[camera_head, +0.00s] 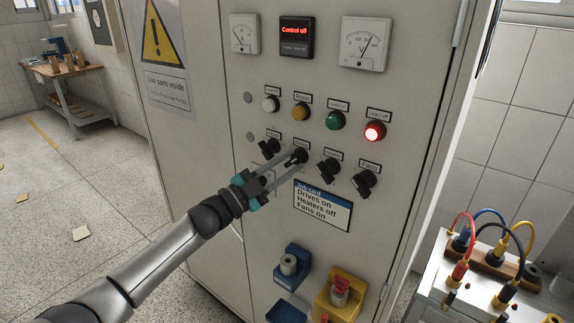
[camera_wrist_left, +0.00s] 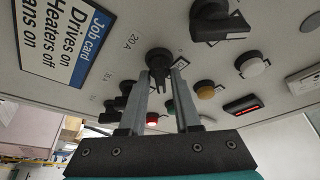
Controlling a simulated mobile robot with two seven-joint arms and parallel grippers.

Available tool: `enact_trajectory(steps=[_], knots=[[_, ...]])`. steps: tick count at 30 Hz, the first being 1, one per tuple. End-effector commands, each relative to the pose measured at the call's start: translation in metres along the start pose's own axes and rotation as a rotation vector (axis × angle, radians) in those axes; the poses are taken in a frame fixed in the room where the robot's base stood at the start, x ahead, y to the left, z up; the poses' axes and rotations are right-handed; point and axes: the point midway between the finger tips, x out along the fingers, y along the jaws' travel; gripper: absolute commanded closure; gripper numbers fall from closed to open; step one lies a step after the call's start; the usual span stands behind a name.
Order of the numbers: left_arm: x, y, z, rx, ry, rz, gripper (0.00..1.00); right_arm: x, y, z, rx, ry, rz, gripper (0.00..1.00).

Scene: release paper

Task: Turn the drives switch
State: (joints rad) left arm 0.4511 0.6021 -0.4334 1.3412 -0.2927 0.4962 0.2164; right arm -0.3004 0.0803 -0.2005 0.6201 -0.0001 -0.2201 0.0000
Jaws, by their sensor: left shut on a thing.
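A row of black rotary switches is on the grey cabinet front (camera_head: 245,210). My left gripper (camera_head: 296,160) reaches in from the lower left, and its two long fingers are shut on the second black switch from the left (camera_head: 299,154). Its label is too small to read surely. In the left wrist view, this switch (camera_wrist_left: 158,62) sits between the fingertips (camera_wrist_left: 161,76), its narrow grip pointing toward the palm. The job card (camera_head: 323,205) below reads "Drives on, Heaters off, Fans on". My right gripper is in neither view.
Neighbouring switches (camera_head: 269,148), (camera_head: 328,168) and the Fans switch (camera_head: 363,182) stand close by. Above are several round buttons or lamps, including a lit red one (camera_head: 375,131). A display (camera_head: 296,34) reads "Control off". A bench with coloured cables (camera_head: 490,262) stands at right.

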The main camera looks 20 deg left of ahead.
Motion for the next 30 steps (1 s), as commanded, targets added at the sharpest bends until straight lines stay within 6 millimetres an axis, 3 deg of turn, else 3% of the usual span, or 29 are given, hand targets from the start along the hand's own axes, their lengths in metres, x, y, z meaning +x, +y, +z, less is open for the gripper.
enact_trajectory(steps=[9,10,13,23,30], knots=[[0.000,0.000,0.000,0.004,-0.001,0.001,1.00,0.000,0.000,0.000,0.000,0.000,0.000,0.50],[0.000,0.000,0.000,0.004,-0.001,0.001,0.66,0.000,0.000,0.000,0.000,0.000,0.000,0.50],[0.000,0.000,0.000,0.003,-0.001,0.001,0.55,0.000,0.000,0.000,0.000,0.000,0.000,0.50],[-0.003,0.000,0.000,0.001,-0.001,0.001,0.55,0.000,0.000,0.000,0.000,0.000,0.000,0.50],[-0.032,0.002,0.001,0.000,-0.002,0.003,0.55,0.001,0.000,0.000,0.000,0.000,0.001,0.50]])
